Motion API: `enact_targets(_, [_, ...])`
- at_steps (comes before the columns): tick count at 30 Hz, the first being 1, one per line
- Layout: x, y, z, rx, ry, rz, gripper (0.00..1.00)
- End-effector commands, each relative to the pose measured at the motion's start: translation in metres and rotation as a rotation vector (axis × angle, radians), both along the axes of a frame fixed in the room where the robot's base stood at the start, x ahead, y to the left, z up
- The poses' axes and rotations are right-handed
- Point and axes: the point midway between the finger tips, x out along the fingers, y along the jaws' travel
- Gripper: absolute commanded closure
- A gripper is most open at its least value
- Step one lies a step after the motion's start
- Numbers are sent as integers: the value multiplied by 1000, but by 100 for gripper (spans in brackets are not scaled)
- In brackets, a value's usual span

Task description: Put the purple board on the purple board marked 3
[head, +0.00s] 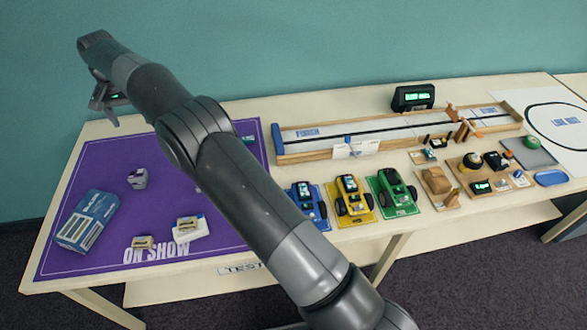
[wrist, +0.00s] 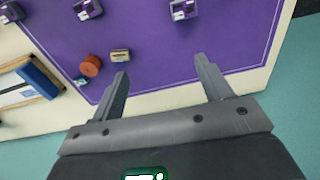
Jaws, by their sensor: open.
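A small purple board (head: 138,178) with pale parts on it lies on the purple ON SHOW mat (head: 100,168); in the wrist view a purple board (wrist: 184,10) shows at the top edge. A second purple board (wrist: 88,9) lies left of it in the wrist view, cut by the frame edge; my arm covers most of that area in the head view. No number is readable on either, so I cannot tell which is marked 3. My gripper (head: 105,112) is open and empty, raised above the table's back left corner. Its two fingers (wrist: 162,66) are apart in the wrist view.
A blue and white box (head: 87,221) and two small items (head: 187,225) (head: 142,243) lie on the mat. An orange cylinder (wrist: 91,66) and a tan block (wrist: 120,55) are near its back edge. A wooden track (head: 400,133) and three toy cars (head: 353,196) stand to the right.

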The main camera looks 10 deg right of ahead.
Motion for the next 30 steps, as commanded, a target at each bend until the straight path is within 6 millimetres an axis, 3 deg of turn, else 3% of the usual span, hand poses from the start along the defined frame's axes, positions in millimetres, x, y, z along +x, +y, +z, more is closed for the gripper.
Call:
enact_targets(1, [2, -18, 21, 7, -12, -4, 28])
enact_targets(6, [0, -75, 74, 25, -50, -4, 28])
enact_targets(15, [-35, -179, 148, 47, -123, -5, 28])
enact_targets(24, [-102, -278, 192, 52, -201, -7, 28])
enact_targets(30, [-160, -335, 202, 47, -253, -7, 28])
